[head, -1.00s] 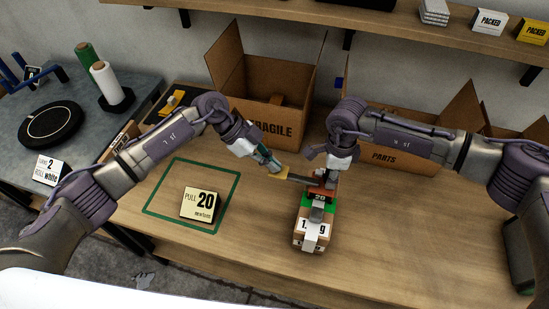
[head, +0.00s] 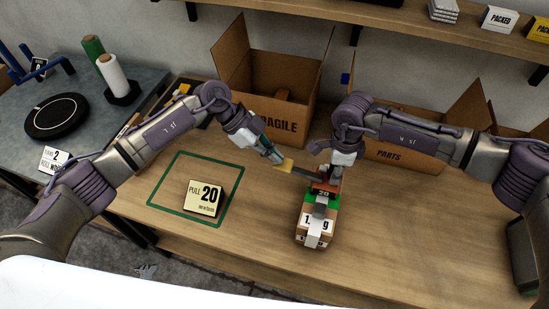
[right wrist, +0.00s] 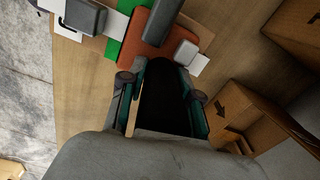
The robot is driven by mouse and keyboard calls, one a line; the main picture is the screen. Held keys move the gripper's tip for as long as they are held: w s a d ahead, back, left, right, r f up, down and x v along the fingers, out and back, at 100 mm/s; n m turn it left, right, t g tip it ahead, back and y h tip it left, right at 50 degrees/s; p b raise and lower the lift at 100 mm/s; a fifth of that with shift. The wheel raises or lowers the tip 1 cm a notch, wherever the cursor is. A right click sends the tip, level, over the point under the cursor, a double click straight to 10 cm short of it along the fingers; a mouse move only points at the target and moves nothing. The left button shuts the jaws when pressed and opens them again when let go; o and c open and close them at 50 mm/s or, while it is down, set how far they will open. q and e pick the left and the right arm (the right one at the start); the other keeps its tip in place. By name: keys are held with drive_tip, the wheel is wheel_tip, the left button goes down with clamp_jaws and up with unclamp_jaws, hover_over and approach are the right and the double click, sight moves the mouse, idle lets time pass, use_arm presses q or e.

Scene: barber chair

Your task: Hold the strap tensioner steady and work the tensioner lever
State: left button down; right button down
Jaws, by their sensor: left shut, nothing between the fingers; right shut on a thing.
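The strap tensioner (head: 323,188) is an orange-red block with a dark lever on a small strapped carton (head: 312,222) on the bench. It also shows at the top of the right wrist view (right wrist: 152,46). Its lever (head: 306,174) points left and ends in a yellow tip (head: 287,165). My left gripper (head: 276,158) is shut and empty, its fingertips at the yellow tip; whether they touch cannot be told. My right gripper (head: 329,172) is shut on the tensioner from behind; the exact contact is partly hidden. Its fingers show in the right wrist view (right wrist: 160,88).
A green-framed square with a "PULL 20" sign (head: 204,198) lies left of the carton. A FRAGILE box (head: 262,92) and a PARTS box (head: 398,150) stand behind. The bench front right of the carton is clear.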

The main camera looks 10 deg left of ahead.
use_arm(q)
drive_tip(key=v, duration=1.1)
drive_tip(key=shift+r, duration=0.2)
use_arm(e)
drive_tip(key=shift+s+d+f, duration=0.15)
drive_tip(key=shift+f, duration=0.1)
use_arm(q)
drive_tip(key=shift+d, duration=0.1)
use_arm(e)
drive_tip(key=c, duration=0.7)
unclamp_jaws()
drive_tip(key=shift+c, duration=0.2)
use_arm(q)
drive_tip(key=shift+w, duration=0.15)
use_arm(e)
drive_tip(key=shift+w+r, duration=0.15)
drive_tip(key=shift+w, duration=0.05)
wheel_tip(320, 180, up, 12)
drive_tip(key=shift+f, duration=0.1)
